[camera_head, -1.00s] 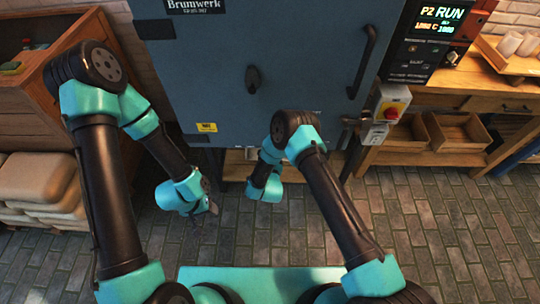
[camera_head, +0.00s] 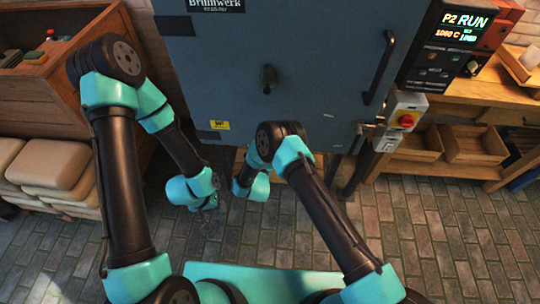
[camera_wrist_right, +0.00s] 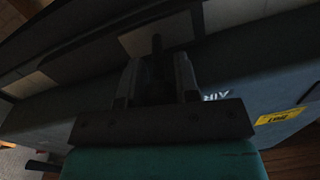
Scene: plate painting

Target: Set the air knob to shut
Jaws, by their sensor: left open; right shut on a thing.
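The blue kiln front (camera_head: 310,60) fills the upper middle of the head view. In the dark right wrist view, the white AIR lettering (camera_wrist_right: 216,96) and a yellow label (camera_wrist_right: 281,117) are upside down on it. My right gripper (camera_wrist_right: 157,75) is shut on a dark piece between its fingers beside the lettering, which looks like the air knob (camera_wrist_right: 157,46). Its setting cannot be read. In the head view my right fingers are hidden behind the wrist. My left gripper (camera_head: 209,203) is open and empty, low in front of the kiln at left.
The yellow label (camera_head: 219,125) is at the kiln's lower left in the head view. A dark lever (camera_head: 268,79) and a long handle (camera_head: 379,68) stick out above. A box with a red knob (camera_head: 406,120) is at right. Stacked sacks (camera_head: 50,170) stand at left. The brick floor is clear.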

